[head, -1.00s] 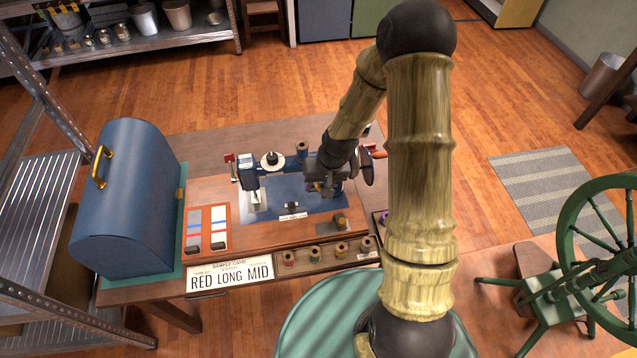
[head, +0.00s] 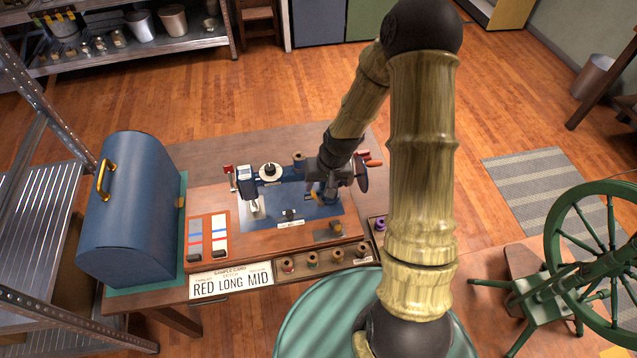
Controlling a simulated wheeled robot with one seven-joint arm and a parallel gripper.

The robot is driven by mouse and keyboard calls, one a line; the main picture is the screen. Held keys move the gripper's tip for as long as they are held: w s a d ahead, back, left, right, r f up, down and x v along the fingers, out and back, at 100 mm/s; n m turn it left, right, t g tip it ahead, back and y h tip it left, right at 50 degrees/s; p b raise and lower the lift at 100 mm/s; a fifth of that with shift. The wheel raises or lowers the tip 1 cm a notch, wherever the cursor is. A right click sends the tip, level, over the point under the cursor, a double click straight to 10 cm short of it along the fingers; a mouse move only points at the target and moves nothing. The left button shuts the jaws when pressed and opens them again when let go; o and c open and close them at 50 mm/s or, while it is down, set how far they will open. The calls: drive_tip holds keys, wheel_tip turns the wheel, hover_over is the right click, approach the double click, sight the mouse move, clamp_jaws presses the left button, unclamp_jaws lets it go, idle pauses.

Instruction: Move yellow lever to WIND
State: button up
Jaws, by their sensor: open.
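A blue sewing machine (head: 270,179) stands on a brown wooden base (head: 250,240) on the table. My gripper (head: 318,196) is open and points down at the right end of the machine. A small yellow piece (head: 309,197), seemingly the yellow lever, shows at the fingertips. I cannot tell whether the fingers touch it or stand around it. My gripper and arm hide much of the machine's right end. No WIND mark can be read from here.
A blue domed case (head: 130,215) with a brass handle stands at the table's left. A sample card (head: 231,281) reads "RED LONG MID". A tray of thread spools (head: 310,263) lies at the front. A green spinning wheel (head: 590,240) stands right.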

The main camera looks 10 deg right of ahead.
drive_tip(key=shift+p+v, duration=0.85)
drive_tip(key=shift+v, duration=0.5)
drive_tip(key=s+d+r+t+h, duration=0.1)
drive_tip(key=s+d+r+h, duration=0.1)
drive_tip(key=s+r, duration=1.1)
wheel_tip(320, 180, up, 4)
drive_tip(key=shift+d+r, duration=0.15)
drive_tip(key=shift+d, duration=0.35)
